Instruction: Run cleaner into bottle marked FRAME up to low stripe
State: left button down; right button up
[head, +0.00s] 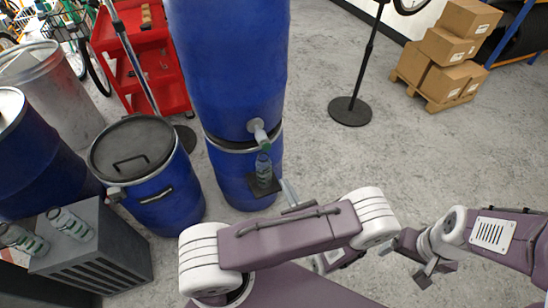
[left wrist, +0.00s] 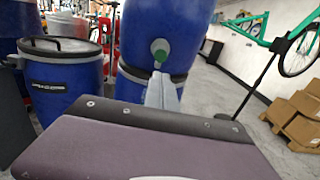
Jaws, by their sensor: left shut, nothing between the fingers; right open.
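A blue drum (head: 228,60) stands upright on a second blue drum. A grey tap with a green nozzle (head: 260,135) sticks out near its bottom; it also shows in the left wrist view (left wrist: 160,50). A clear bottle (head: 263,172) stands upright on a small dark shelf (head: 262,188) below the tap. Its label cannot be read, and its liquid level cannot be made out. My left gripper (head: 285,184) is shut and empty, just right of the shelf; its fingers (left wrist: 162,90) show below the tap in the left wrist view. My right gripper (head: 426,274) is open and empty, low at the right.
Two more clear bottles (head: 70,224) (head: 22,240) are at a grey vented box (head: 95,262) at the left. A lidded blue drum (head: 160,190) stands left of the tap drum. A stand base (head: 350,111) and stacked cartons (head: 447,50) are at the back right. The floor between is clear.

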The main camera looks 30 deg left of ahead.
aim_at(267, 147)
pick_arm(q)
jog(key=x, duration=1.3)
jog(key=shift+w+a, duration=0.1)
jog(key=shift+w, duration=0.05)
jog(key=shift+w+a+r, duration=0.1)
jog(key=shift+w+a, duration=0.15)
jog(key=shift+w+a, duration=0.25)
jog(key=shift+a, duration=0.05)
jog(key=shift+w+a+r, duration=0.1)
jog(key=shift+w+a, duration=0.15)
jog(key=shift+a, duration=0.05)
dwell(3.0)
dwell(0.9)
